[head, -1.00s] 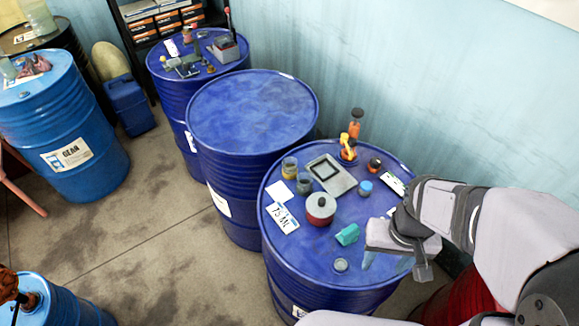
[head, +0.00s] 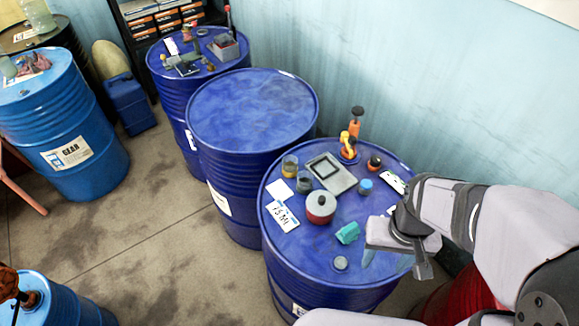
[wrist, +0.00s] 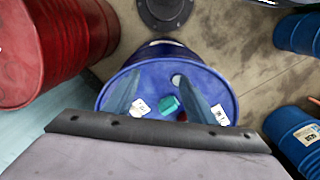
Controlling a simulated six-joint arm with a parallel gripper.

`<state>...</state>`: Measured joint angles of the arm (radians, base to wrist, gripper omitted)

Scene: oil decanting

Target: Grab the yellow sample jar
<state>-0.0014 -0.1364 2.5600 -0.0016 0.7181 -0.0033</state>
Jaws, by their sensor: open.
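The yellow sample jar (head: 290,166) is a small glass jar with yellow contents. It stands upright on the near blue drum (head: 330,262), toward the left back of its top in the head view. A darker jar (head: 304,183) stands just in front of it. My gripper (head: 386,260) is open and empty above the right front of the drum top, well apart from the jar. In the wrist view its two fingers (wrist: 160,92) point down over the drum, spread apart. I cannot make out the yellow jar in the wrist view.
Between gripper and jar are a teal block (head: 347,233), a red pot (head: 320,208), a grey tray (head: 331,176) and a blue-lidded jar (head: 365,188). An orange pump (head: 348,147) stands at the back. The neighbouring blue drum (head: 252,108) has a bare top.

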